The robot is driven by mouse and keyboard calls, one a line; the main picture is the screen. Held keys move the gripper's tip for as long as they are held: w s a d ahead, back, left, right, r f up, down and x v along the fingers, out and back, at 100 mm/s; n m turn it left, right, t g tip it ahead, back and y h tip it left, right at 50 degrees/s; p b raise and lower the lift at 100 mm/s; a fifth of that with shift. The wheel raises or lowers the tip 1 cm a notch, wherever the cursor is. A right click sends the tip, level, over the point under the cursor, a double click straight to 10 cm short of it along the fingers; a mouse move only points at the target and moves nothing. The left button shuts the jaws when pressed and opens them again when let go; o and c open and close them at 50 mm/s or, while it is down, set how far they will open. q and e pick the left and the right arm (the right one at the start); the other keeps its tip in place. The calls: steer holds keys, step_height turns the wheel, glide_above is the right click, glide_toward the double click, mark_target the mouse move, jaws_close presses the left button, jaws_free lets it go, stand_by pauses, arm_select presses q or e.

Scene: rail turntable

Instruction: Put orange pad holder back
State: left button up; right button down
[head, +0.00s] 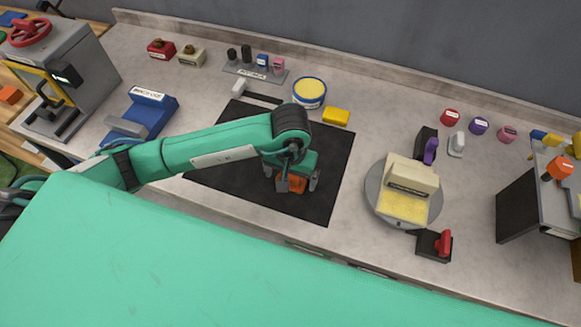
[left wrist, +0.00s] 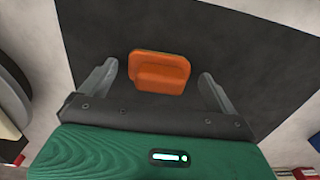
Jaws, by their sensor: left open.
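The orange pad holder (head: 297,184) lies on the black mat (head: 235,185) in the middle of the counter, partly hidden under my left gripper in the head view. My left gripper (head: 297,183) points down over it with its jaws open. In the left wrist view the orange pad holder (left wrist: 160,72) shows between and slightly beyond the two spread fingers (left wrist: 157,80), with a gap on each side. It has a flat base with a raised grip. My right gripper is in neither view.
A yellow-topped tin (head: 309,92) and a yellow block (head: 336,116) stand behind the mat. A rack with small stamps (head: 256,70) is at the back. A round turntable (head: 377,200) with a cream block (head: 411,180) is to the right. A blue device (head: 150,115) is left.

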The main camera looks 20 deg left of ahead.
arm_select(q)
steer(key=shift+r, duration=0.25)
step_height(320, 180, up, 12)
steer(key=b, duration=0.3)
steer(key=shift+f, duration=0.15)
stand_by(0.4)
